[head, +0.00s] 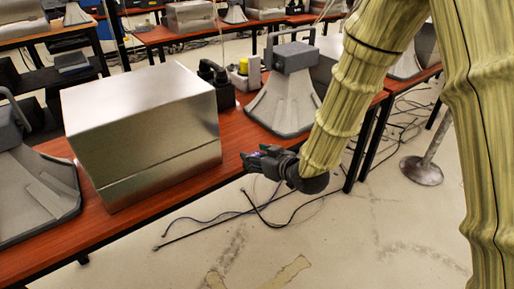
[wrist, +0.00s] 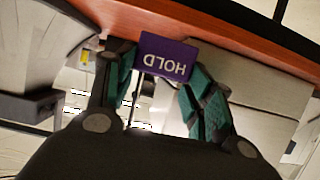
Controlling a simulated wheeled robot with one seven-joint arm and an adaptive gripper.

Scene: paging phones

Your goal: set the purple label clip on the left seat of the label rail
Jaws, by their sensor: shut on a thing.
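The purple label clip (wrist: 166,57) shows in the wrist view as a flat plate with the word HOLD upside down. My gripper (wrist: 160,85) is shut on it, with one teal-padded finger on each side. In the head view my gripper (head: 258,162) is in the air just beyond the wooden table's edge, right of the large metal box; the clip is mostly hidden there by the dark fingers. I cannot make out the label rail or its left seat in either view.
The large metal box (head: 145,130) stands on the red-brown table (head: 110,226). Grey horn speakers stand at its left (head: 40,195) and behind my gripper (head: 285,95). A dark device (head: 216,85) is behind the box.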

